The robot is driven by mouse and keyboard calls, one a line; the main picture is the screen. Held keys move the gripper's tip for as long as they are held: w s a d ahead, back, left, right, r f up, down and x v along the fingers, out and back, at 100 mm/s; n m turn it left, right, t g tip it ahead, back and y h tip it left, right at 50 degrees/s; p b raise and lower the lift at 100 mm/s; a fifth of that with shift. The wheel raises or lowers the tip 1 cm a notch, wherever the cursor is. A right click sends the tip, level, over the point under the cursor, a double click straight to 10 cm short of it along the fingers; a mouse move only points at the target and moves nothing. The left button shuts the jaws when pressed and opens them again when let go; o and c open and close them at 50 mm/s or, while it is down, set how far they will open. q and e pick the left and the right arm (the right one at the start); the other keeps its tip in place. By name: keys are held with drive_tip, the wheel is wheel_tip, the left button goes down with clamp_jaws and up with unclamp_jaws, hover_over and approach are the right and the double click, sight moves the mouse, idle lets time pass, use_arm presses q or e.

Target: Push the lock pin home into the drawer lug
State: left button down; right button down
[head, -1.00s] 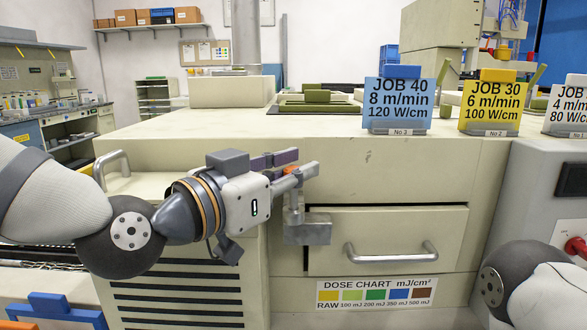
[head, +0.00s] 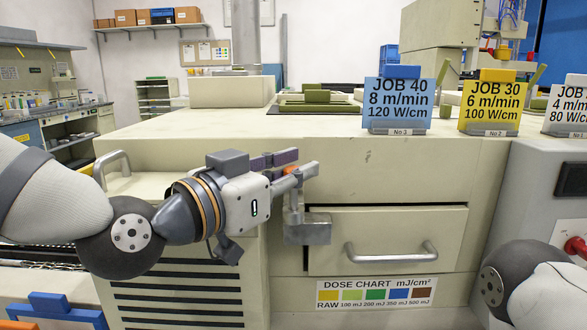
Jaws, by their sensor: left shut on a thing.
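My left gripper (head: 298,166) reaches in from the left, in front of the cabinet and above the drawer's upper left corner. It is shut on a small orange-topped piece, which I take to be the lock pin (head: 290,169); the fingers hide most of it. A grey metal block, the drawer lug (head: 308,231), is at the left end of the drawer front (head: 400,223), below the fingers. A narrow upright grey part shows between fingers and block; I cannot tell whether it is pin or lug, or how deep the pin sits. My right gripper is out of view.
The drawer has a metal bar handle (head: 391,254) and a dark gap along its top edge. A dose chart label (head: 376,293) is below. Job cards (head: 398,105) stand on the cabinet top (head: 220,127). My right arm shows at lower right.

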use_arm(q)
drive_tip(key=shift+f, duration=1.2)
idle(0.9)
drive_tip(key=shift+r, duration=1.55)
drive_tip(key=shift+w+r, duration=0.1)
drive_tip(key=shift+r, duration=0.15)
drive_tip(key=shift+r, duration=0.35)
drive_tip(key=shift+f, duration=0.1)
drive_tip(key=shift+f, duration=0.35)
